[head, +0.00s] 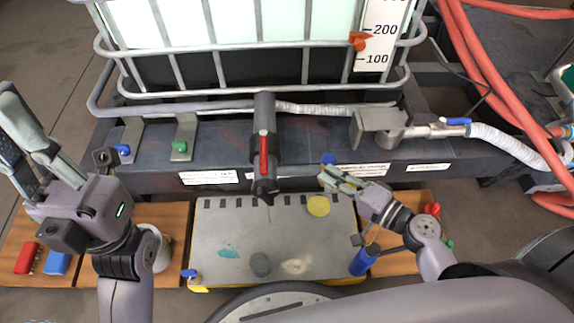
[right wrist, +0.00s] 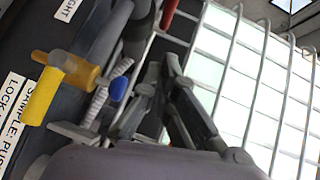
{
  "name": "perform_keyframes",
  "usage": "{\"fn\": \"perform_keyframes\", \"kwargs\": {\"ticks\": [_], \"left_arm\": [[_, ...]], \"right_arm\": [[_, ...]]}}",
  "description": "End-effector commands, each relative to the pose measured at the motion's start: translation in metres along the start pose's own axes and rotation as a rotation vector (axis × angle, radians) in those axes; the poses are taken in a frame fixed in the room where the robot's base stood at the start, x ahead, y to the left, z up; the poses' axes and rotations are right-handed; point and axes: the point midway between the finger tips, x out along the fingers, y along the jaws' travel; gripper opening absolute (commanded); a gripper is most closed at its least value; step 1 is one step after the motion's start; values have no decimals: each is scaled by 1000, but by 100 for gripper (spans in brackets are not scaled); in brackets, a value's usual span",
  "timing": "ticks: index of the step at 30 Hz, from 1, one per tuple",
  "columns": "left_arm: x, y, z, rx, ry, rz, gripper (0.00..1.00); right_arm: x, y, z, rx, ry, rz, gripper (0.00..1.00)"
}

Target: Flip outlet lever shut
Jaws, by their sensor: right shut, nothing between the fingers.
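The outlet pipe (head: 264,115) comes out below the caged tank and points down toward the drip tray. Its red lever (head: 263,155) lies along the pipe, in line with it. A red piece, probably this lever, shows at the top edge of the right wrist view (right wrist: 168,14). My right gripper (head: 328,177) is shut and empty, to the right of the outlet and apart from the lever. Its fingers also show in the right wrist view (right wrist: 172,75). My left gripper (head: 12,105) is raised at the far left, away from the outlet; its finger gap is unclear.
A grey tray (head: 220,220) lies below the outlet. A blue knob (head: 328,158) and a yellow cap (head: 318,205) are close to my right gripper. A blue-handled valve (head: 455,121) with hose is at right. A white bucket (head: 160,250) stands at left.

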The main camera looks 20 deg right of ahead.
Motion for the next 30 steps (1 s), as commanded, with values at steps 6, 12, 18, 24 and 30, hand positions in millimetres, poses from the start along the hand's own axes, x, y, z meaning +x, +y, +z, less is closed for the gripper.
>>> {"fn": "perform_keyframes", "kwargs": {"ticks": [6,12,18,24,30], "left_arm": [[1,0,0,0,3,1,0],[2,0,1,1,8,4,0],[2,0,1,3,19,8,0],[4,0,2,4,22,11,0],[6,1,2,4,30,14,0]], "right_arm": [[30,-2,-1,-1,0,-5,0],[74,-2,-1,0,0,-5,0],[108,0,9,3,1,-1,0],[123,0,24,3,1,0,0],[126,0,28,0,1,2,0]]}}
